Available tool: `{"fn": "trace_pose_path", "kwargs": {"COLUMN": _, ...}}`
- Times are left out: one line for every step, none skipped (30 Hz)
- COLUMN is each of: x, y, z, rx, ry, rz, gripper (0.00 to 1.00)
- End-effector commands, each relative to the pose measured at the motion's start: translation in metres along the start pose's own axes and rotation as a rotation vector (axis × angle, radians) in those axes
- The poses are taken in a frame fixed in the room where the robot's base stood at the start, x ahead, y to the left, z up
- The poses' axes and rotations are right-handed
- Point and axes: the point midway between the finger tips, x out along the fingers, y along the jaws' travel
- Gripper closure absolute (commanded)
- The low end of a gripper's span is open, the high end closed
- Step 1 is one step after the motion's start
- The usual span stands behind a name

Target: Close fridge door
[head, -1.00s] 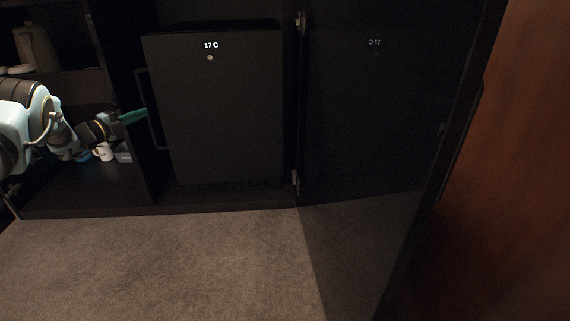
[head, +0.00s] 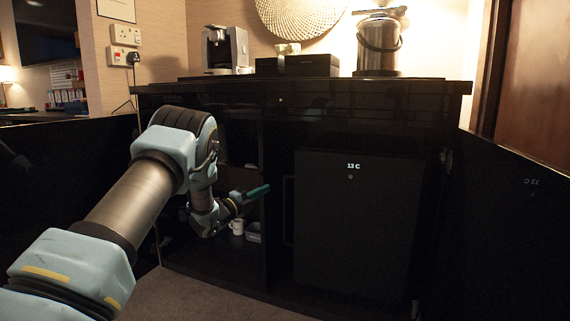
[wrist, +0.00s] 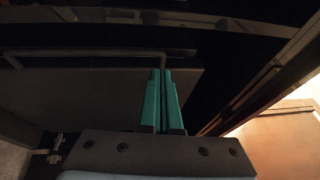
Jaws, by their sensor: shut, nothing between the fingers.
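The black fridge (head: 355,225) stands inside the dark cabinet, its display reading 13 C. Its door front looks flush with the body, with no gap that I can see. A thin bar handle (head: 288,210) runs down its left side. My gripper (head: 262,190) has green fingers, pressed together and empty, just left of the handle in the head view. In the wrist view, my gripper (wrist: 162,75) reaches up to the handle bar (wrist: 95,65) along the edge of a dark panel. I cannot tell whether the fingertips touch the bar.
An open dark cabinet door (head: 505,230) stands at the right and reflects the display. Another dark panel (head: 60,190) is at the left. A white mug (head: 237,227) sits on the lower shelf. A kettle-like metal pot (head: 379,45) and coffee machine (head: 226,50) stand on the counter.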

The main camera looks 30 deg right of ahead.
Motion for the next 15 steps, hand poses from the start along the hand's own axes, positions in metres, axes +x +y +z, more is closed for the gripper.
{"fn": "trace_pose_path", "kwargs": {"x": 0.01, "y": -0.044, "z": -0.017, "rx": -0.003, "ry": -0.068, "rz": -0.013, "gripper": 1.0}}
{"fn": "trace_pose_path", "kwargs": {"x": 0.012, "y": -0.058, "z": -0.025, "rx": -0.001, "ry": -0.112, "rz": -0.014, "gripper": 1.0}}
{"fn": "trace_pose_path", "kwargs": {"x": 0.013, "y": -0.074, "z": -0.037, "rx": -0.001, "ry": -0.168, "rz": -0.007, "gripper": 1.0}}
{"fn": "trace_pose_path", "kwargs": {"x": 0.012, "y": -0.084, "z": -0.046, "rx": -0.001, "ry": -0.207, "rz": 0.003, "gripper": 1.0}}
{"fn": "trace_pose_path", "kwargs": {"x": 0.011, "y": -0.093, "z": -0.055, "rx": -0.001, "ry": -0.241, "rz": 0.015, "gripper": 1.0}}
{"fn": "trace_pose_path", "kwargs": {"x": 0.007, "y": -0.102, "z": -0.067, "rx": -0.001, "ry": -0.281, "rz": 0.036, "gripper": 1.0}}
{"fn": "trace_pose_path", "kwargs": {"x": 0.004, "y": -0.107, "z": -0.075, "rx": 0.0, "ry": -0.306, "rz": 0.051, "gripper": 1.0}}
{"fn": "trace_pose_path", "kwargs": {"x": 0.002, "y": -0.112, "z": -0.083, "rx": 0.0, "ry": -0.328, "rz": 0.068, "gripper": 1.0}}
{"fn": "trace_pose_path", "kwargs": {"x": -0.003, "y": -0.116, "z": -0.091, "rx": 0.002, "ry": -0.353, "rz": 0.088, "gripper": 1.0}}
{"fn": "trace_pose_path", "kwargs": {"x": -0.006, "y": -0.118, "z": -0.096, "rx": 0.002, "ry": -0.367, "rz": 0.102, "gripper": 1.0}}
{"fn": "trace_pose_path", "kwargs": {"x": -0.008, "y": -0.12, "z": -0.101, "rx": 0.004, "ry": -0.378, "rz": 0.115, "gripper": 1.0}}
{"fn": "trace_pose_path", "kwargs": {"x": -0.011, "y": -0.12, "z": -0.106, "rx": 0.004, "ry": -0.389, "rz": 0.128, "gripper": 1.0}}
{"fn": "trace_pose_path", "kwargs": {"x": -0.013, "y": -0.121, "z": -0.108, "rx": 0.006, "ry": -0.395, "rz": 0.134, "gripper": 1.0}}
{"fn": "trace_pose_path", "kwargs": {"x": -0.013, "y": -0.121, "z": -0.109, "rx": 0.007, "ry": -0.4, "rz": 0.138, "gripper": 1.0}}
{"fn": "trace_pose_path", "kwargs": {"x": -0.013, "y": -0.12, "z": -0.109, "rx": 0.007, "ry": -0.404, "rz": 0.142, "gripper": 1.0}}
